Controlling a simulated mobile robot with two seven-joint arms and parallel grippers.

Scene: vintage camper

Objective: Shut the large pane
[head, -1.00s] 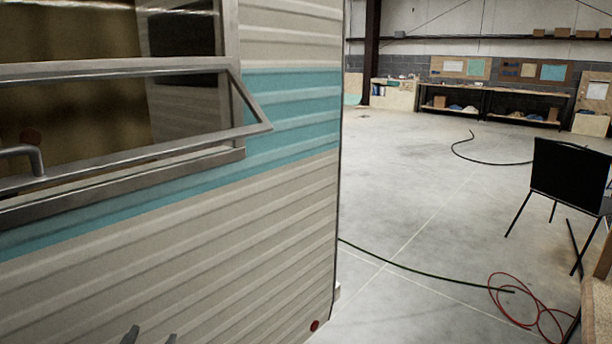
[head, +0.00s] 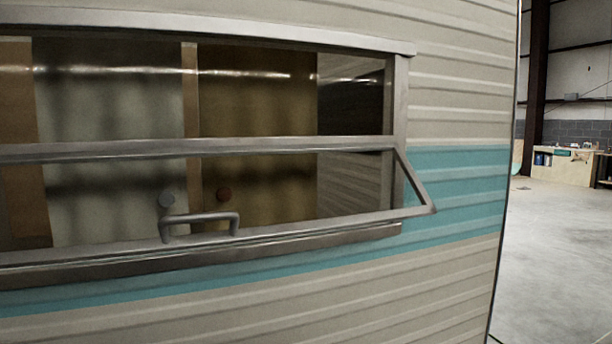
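The large pane (head: 330,225) is a metal-framed window in the camper's side, in the left and middle of the head view. Its lower part is tilted outward, with its bottom rail standing off the wall and a slanted edge at its right end. A grey bar handle (head: 200,218) sits on the bottom rail. The pane's left end is cut off by the picture edge. Neither of my grippers shows in the view.
The camper wall (head: 440,285) is ribbed cream siding with a turquoise band. Its right edge ends before an open concrete floor (head: 560,250). A wooden workbench (head: 562,168) stands far back at the right.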

